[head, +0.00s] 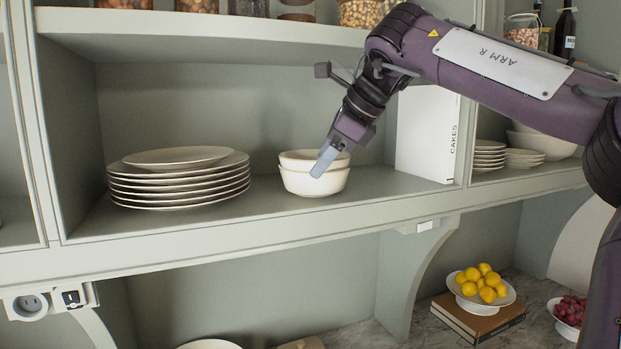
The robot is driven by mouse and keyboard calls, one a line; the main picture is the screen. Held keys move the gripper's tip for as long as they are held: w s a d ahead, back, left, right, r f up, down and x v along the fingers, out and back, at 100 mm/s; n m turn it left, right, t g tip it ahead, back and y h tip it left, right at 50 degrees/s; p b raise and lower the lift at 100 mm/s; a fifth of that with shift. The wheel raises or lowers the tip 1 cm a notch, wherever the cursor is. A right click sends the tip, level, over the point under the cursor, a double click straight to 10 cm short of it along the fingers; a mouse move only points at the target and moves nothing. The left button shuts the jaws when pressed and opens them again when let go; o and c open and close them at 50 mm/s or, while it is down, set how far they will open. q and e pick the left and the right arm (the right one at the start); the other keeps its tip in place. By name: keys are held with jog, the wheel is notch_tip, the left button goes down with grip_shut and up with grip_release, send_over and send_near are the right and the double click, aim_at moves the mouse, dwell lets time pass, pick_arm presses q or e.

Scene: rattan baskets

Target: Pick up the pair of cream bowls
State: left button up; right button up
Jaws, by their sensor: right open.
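The pair of cream bowls (300,184) is stacked one in the other, upright on the shelf (235,226), right of a stack of plates. My right gripper (324,162) reaches down from the upper right. Its fingertip overlaps the front right of the bowls' rims in the head view. I cannot tell whether it touches them. The gripper is open, and one finger shows clearly while the other is hidden. My left gripper is not in view.
A stack of cream plates (180,184) stands to the left. A white book marked CAKES (426,135) stands at the right by the divider. Jars (362,13) line the shelf above. Below are a bowl of lemons (482,305) and books (480,320).

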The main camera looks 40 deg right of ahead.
aim_at(303, 183)
jog(key=shift+w+f, duration=0.35)
jog(key=x, duration=0.1)
jog(key=p+x, duration=0.1)
jog(key=x, duration=0.1)
jog(key=w+p+x, duration=0.1)
jog(key=x, duration=0.1)
jog(key=shift+d+r, duration=0.2)
jog(key=shift+r, duration=0.05)
jog(key=shift+s, duration=0.25)
jog(key=c, duration=0.5)
jog(key=shift+s+a, duration=0.1)
jog(key=c, duration=0.7)
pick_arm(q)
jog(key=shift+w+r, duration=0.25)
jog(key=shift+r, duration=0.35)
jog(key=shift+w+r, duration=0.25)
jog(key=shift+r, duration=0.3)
pick_arm(e)
jog(key=shift+a, duration=0.1)
grip_shut()
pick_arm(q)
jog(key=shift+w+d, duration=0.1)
pick_arm(e)
jog(key=shift+s+f, duration=0.1)
jog(key=shift+f, duration=0.05)
